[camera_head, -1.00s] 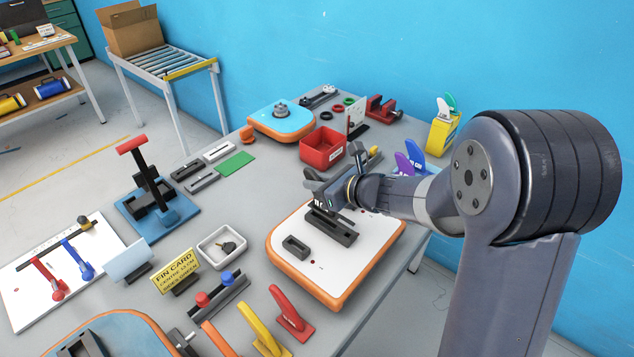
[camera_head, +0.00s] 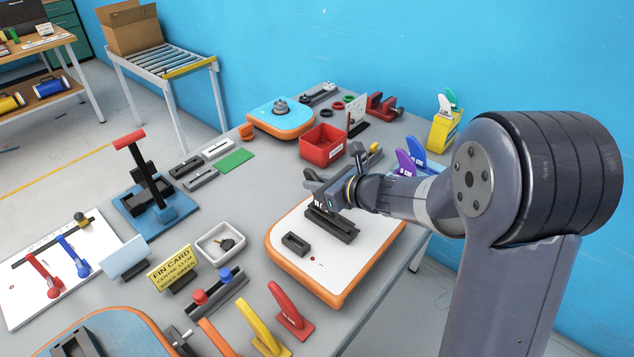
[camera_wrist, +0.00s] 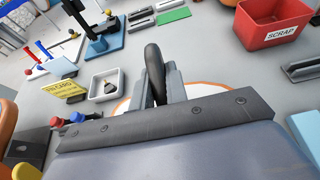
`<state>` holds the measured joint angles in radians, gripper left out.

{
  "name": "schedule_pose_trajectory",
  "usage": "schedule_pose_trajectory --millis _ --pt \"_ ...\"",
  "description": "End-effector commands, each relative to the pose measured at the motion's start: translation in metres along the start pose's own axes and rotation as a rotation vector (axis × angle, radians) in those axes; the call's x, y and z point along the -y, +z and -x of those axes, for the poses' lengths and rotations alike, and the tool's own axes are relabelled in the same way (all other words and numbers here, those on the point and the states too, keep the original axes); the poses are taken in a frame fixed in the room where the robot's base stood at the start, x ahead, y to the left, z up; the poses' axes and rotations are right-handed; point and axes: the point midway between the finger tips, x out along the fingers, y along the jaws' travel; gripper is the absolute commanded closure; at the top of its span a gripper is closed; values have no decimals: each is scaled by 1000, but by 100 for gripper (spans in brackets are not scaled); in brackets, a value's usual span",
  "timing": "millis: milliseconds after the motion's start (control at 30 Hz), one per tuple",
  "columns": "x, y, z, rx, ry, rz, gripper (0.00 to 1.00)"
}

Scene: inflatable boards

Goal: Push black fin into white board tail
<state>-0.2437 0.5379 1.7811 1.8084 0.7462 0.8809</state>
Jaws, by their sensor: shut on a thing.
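The white board tail (camera_head: 290,262) with an orange rim lies on the grey table, right of centre in the head view. It carries a long black fin box (camera_head: 333,226) and a small black box (camera_head: 296,243). My gripper (camera_head: 325,196) is over the long box, shut on the black fin (camera_head: 312,186). In the wrist view the fin (camera_wrist: 155,72) stands between the jaws. The fin's lower edge is at the long box, but the jaws hide how deep it sits. Only a bit of the board's orange rim shows in the wrist view.
A red scrap bin (camera_head: 322,147) stands behind the board. Purple and blue fins (camera_head: 406,160) stand to its right. A white tray (camera_head: 221,243) and the yellow fin card (camera_head: 173,268) are left. Red, yellow and orange fins (camera_head: 291,310) stand in front.

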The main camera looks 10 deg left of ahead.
Motion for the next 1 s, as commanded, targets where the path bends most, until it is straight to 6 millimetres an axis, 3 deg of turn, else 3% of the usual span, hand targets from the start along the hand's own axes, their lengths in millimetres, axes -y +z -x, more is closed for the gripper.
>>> schedule_pose_trajectory --millis 600,633,933,1000 --pt "0 -14 -6 0 0 1 100" --pt "0 -14 -6 1 0 1 85" --pt "0 -13 -5 0 0 0 60" --pt "0 -13 -6 0 0 0 60"
